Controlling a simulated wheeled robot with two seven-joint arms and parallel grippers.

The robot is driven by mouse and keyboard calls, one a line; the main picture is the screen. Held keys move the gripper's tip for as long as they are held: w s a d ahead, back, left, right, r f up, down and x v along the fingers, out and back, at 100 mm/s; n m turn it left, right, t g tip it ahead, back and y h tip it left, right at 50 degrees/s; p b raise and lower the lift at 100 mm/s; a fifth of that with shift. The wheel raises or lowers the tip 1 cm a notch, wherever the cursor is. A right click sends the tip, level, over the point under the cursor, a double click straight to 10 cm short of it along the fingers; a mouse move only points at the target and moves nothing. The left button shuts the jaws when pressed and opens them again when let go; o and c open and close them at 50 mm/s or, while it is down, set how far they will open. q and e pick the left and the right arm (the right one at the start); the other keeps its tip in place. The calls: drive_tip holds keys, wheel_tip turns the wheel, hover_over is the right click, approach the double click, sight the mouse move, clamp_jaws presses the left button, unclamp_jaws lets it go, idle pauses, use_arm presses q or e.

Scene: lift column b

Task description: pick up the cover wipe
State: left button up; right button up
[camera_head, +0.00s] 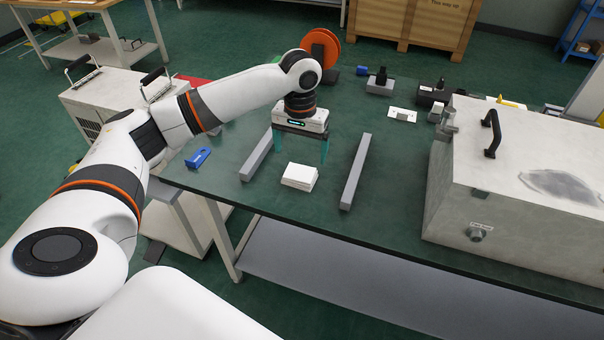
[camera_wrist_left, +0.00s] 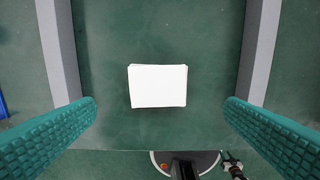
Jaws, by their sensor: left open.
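The cover wipe, seen as a flat white folded pad (camera_head: 299,177), lies on the dark green table (camera_head: 393,205) between two grey bars. In the left wrist view the white pad (camera_wrist_left: 158,86) lies centred between the bars. My left gripper (camera_head: 300,147) points down above the table, just behind the pad in the head view. Its teal fingers are wide apart and empty. In the left wrist view the left gripper (camera_wrist_left: 161,108) has one finger on each side of the pad, apart from it. My right gripper is not in view.
Grey bars stand left (camera_head: 257,157) and right (camera_head: 355,171) of the pad. A blue part (camera_head: 198,158) lies at the table's left edge. A large grey metal box (camera_head: 530,185) with a black handle fills the right. An orange reel (camera_head: 320,48) and small parts stand behind.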

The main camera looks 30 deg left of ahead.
sight(300, 173)
use_arm(q)
wheel_tip(300, 173, down, 2)
drive_tip(key=shift+f, duration=0.2)
drive_tip(key=shift+w+a+f, duration=0.1)
drive_tip(key=shift+f, duration=0.55)
wheel_tip(300, 173, down, 4)
drive_tip(key=shift+f, duration=0.15)
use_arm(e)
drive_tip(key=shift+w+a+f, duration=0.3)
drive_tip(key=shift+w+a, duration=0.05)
use_arm(q)
drive_tip(key=shift+c, duration=0.2)
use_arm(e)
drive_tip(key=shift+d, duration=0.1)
use_arm(q)
drive_tip(key=c, duration=1)
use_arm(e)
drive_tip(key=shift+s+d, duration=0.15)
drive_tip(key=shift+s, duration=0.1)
